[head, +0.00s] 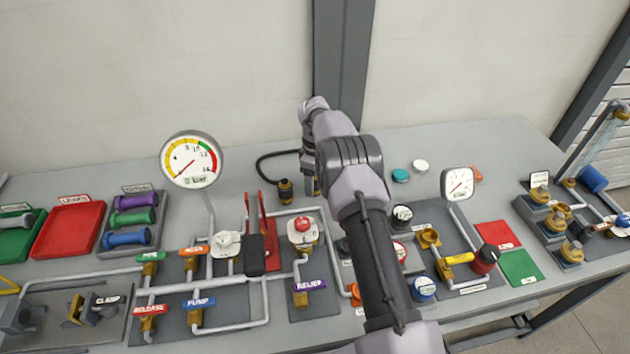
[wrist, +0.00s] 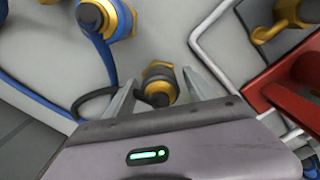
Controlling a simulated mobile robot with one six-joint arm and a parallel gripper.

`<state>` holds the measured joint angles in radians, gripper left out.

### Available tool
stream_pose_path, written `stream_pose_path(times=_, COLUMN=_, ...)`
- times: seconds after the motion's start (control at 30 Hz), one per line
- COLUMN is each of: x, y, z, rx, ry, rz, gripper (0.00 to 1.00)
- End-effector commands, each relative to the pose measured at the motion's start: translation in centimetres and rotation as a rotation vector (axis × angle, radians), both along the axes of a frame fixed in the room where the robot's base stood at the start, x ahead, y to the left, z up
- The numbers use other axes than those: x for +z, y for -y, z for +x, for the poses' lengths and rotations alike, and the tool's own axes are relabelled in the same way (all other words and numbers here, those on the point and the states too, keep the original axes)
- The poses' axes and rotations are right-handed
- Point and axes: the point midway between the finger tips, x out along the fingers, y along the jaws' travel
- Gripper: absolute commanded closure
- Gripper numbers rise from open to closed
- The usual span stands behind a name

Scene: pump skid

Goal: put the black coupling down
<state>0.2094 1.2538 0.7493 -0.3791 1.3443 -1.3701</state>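The black coupling (head: 285,191), a dark collar with brass parts on a black hose (head: 262,160), appears to stand on the grey bench top, left of my gripper (head: 310,186). In the wrist view the coupling (wrist: 158,84) lies between and beyond the two fingers of my gripper (wrist: 160,82). The fingers are apart, with a gap visible on each side of the coupling. The lower part of the coupling is hidden by the gripper body in the wrist view.
A red lever frame (head: 268,255) and pipework stand in front of the coupling. A blue-and-brass fitting (wrist: 106,18) with a blue hose is close by in the wrist view. A large gauge (head: 191,160) stands to the left. Bare bench (head: 240,180) lies left of the coupling.

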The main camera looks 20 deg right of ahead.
Motion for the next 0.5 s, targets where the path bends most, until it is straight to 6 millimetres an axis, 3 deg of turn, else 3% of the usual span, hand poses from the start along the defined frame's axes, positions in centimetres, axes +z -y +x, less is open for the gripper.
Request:
stream_pose_path(times=0.3, x=0.5, y=0.0, z=0.0, rx=0.000, ry=0.001, rz=0.000, gripper=0.36)
stream_pose_path(times=0.37, x=1.6, y=0.0, z=0.1, rx=-0.001, ry=0.003, rz=0.000, gripper=0.36)
stream_pose_path(times=0.5, x=5.7, y=0.0, z=0.1, rx=0.000, ry=0.004, rz=-0.001, gripper=0.36)
